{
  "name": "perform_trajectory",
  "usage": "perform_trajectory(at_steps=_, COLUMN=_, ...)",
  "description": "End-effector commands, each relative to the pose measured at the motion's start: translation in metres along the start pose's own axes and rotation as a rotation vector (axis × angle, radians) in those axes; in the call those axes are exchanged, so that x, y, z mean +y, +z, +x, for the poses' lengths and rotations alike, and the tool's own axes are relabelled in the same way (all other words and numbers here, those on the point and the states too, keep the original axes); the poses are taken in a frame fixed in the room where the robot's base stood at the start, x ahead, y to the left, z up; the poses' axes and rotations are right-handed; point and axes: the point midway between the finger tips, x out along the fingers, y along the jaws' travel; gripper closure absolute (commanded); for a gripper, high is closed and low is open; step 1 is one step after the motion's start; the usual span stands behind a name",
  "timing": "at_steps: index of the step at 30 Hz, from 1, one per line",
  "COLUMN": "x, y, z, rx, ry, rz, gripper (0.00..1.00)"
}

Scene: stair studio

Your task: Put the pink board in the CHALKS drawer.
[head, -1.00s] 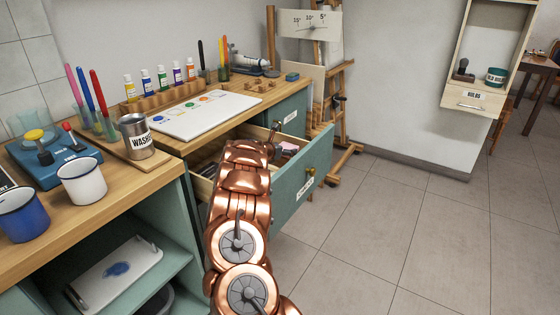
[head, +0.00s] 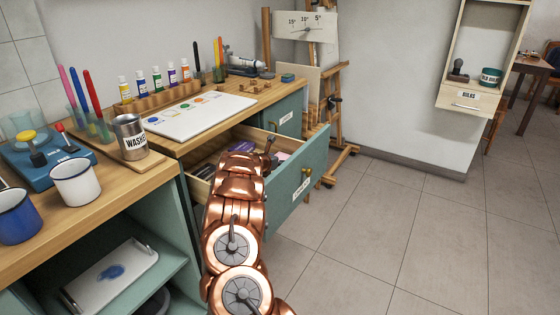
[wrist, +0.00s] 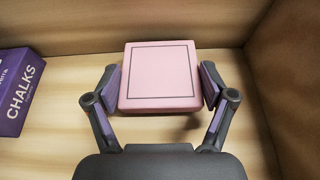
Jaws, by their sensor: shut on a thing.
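The pink board (wrist: 160,75), a thick square with a dark line border, is between my gripper's (wrist: 160,88) two fingers in the wrist view, and the fingers are shut on its left and right sides. It is inside an open wooden drawer, over the drawer floor (wrist: 60,155); whether it touches the floor is hard to tell. A purple box marked CHALKS (wrist: 18,92) lies left of it. In the head view my arm reaches into the open green-fronted drawer (head: 295,195) and hides part of it; a bit of pink (head: 283,156) shows beside my gripper.
The countertop above carries a white palette board (head: 200,113), a WASH cup (head: 130,137), paint bottles (head: 157,78) and two mugs (head: 76,182). An easel (head: 322,90) stands behind the drawer. The floor (head: 390,230) to the right is clear.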

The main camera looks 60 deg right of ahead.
Motion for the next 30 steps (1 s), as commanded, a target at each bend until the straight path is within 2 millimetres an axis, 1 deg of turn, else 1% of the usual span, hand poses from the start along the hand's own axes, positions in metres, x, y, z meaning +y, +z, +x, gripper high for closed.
perform_trajectory(at_steps=10, x=0.0001, y=-0.0068, z=0.0028, rx=0.0, ry=0.0, rz=0.001, gripper=0.5)
perform_trajectory(at_steps=14, x=-0.0001, y=-0.0066, z=0.0026, rx=0.0, ry=0.0, rz=0.0, gripper=0.5)
perform_trajectory(at_steps=15, x=-0.0001, y=-0.0068, z=0.0027, rx=0.001, ry=0.0, rz=0.0, gripper=0.15)
perform_trajectory(at_steps=19, x=-0.0002, y=-0.0073, z=0.0027, rx=0.001, ry=0.0, rz=0.0, gripper=0.01)
perform_trajectory(at_steps=20, x=-0.0002, y=-0.0075, z=0.0027, rx=0.002, ry=0.0, rz=0.0, gripper=0.0)
perform_trajectory(at_steps=30, x=-0.0003, y=-0.0074, z=0.0025, rx=0.003, ry=0.0, rz=-0.001, gripper=0.0)
